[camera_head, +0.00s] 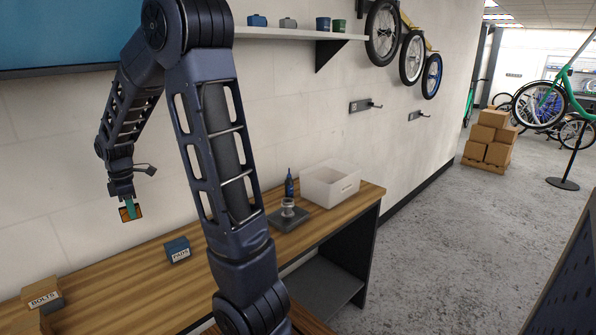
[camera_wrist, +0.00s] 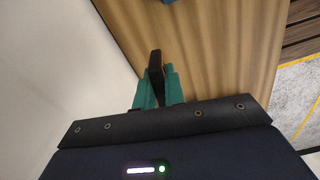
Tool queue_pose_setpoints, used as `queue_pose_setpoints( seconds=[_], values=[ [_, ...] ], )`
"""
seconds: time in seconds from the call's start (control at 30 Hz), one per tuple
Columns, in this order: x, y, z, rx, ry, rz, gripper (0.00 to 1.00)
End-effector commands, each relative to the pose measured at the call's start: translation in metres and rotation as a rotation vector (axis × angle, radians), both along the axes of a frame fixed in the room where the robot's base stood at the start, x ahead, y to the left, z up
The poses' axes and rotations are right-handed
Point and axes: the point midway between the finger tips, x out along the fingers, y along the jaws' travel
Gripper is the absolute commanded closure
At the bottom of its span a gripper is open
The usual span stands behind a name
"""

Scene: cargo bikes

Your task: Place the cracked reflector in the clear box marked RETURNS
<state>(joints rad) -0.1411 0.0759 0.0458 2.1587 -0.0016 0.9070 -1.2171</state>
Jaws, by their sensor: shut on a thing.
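My gripper (camera_head: 129,205) is at the left in the head view, held above the bench and close to the wall. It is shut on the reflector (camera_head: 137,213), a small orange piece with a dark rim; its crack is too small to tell. In the wrist view the green fingers (camera_wrist: 158,78) hold the reflector (camera_wrist: 155,62), seen edge-on as a dark slab. A pale, see-through box (camera_head: 330,184) stands at the right end of the bench, far from my gripper. It has small dark lettering on its front that I cannot read. It looks open at the top.
The wooden bench (camera_head: 120,278) runs along the wall. On it are a blue PADS box (camera_head: 177,250), a brown BOLTS box (camera_head: 42,295), a blue bottle (camera_head: 289,185) and a grey scale-like stand (camera_head: 288,218). A shelf (camera_head: 290,33) hangs above.

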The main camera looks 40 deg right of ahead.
Motion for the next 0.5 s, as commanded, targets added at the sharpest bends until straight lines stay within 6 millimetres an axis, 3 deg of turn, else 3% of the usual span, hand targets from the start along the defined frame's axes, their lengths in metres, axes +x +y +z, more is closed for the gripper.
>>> queue_pose_setpoints(
  seconds=[0.1, 0.5],
  values=[
    [0.013, -0.039, -0.006, 0.000, 0.001, -0.085, 1.00],
    [0.035, -0.158, -0.017, 0.000, 0.000, -0.373, 1.00]
  ],
)
